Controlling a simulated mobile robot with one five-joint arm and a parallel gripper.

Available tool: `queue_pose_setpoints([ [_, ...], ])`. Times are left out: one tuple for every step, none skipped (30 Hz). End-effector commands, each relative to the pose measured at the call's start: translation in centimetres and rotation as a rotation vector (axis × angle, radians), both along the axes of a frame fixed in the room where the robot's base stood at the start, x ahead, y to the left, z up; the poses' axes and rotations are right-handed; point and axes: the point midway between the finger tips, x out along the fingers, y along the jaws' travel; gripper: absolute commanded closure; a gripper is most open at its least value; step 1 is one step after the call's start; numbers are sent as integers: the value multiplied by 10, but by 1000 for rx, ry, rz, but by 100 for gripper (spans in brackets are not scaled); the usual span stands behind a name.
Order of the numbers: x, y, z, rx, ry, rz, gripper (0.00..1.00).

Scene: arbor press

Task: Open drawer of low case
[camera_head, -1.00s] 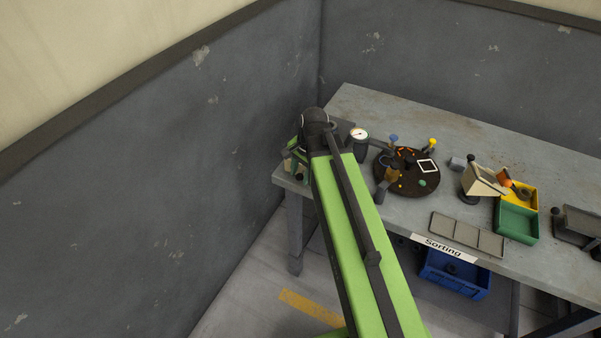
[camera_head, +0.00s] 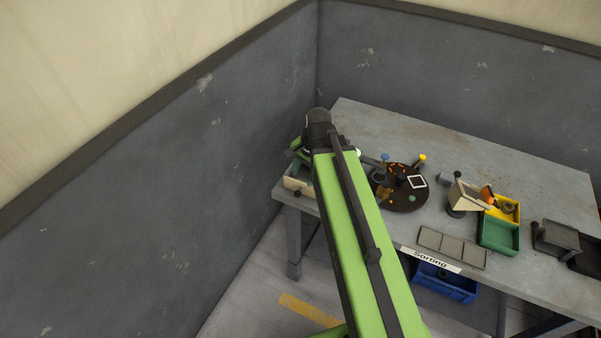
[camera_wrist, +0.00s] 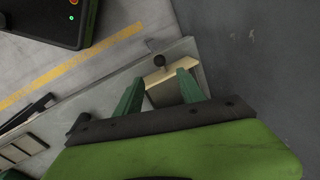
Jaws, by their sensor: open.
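The low case's drawer has a cream front (camera_head: 299,186) with a dark round knob (camera_head: 297,194), at the left end of the bench. In the wrist view the drawer front (camera_wrist: 170,73) and knob (camera_wrist: 159,61) lie just beyond my fingertips. My gripper (camera_wrist: 160,78) is open, its two green fingers apart, with the front spanning between their tips. No contact is clear. In the head view my arm and wrist hide most of the case, and how far the drawer is out cannot be told.
The bench (camera_head: 370,120) stands close to the grey wall (camera_head: 200,150) on the left. A dark round turntable (camera_head: 402,198), a grey divided tray (camera_head: 450,246), green bin (camera_head: 499,235) and yellow bin (camera_head: 506,209) stand to the right. A blue crate (camera_head: 445,285) is below.

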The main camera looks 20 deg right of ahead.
Motion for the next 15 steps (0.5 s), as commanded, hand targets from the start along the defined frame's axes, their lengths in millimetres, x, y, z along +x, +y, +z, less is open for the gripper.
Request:
queue_pose_setpoints([
  [-3,-1,24,0,0,0,54],
  [-4,-2,31,0,0,0,54],
  [-5,-3,40,0,0,0,54],
  [-6,-4,46,0,0,0,54],
  [-7,-4,52,0,0,0,54],
  [-8,-5,59,0,0,0,54],
  [-9,-6,64,0,0,0,54],
  [-10,-6,68,0,0,0,54],
  [-11,-7,71,0,0,0,54],
  [-11,-7,73,0,0,0,54],
  [-12,-7,74,0,0,0,54],
  [-12,-8,74,0,0,0,54],
  [-12,-8,74,0,0,0,54],
  [-12,-8,74,-1,1,0,54],
  [-12,-8,73,-1,1,0,54],
])
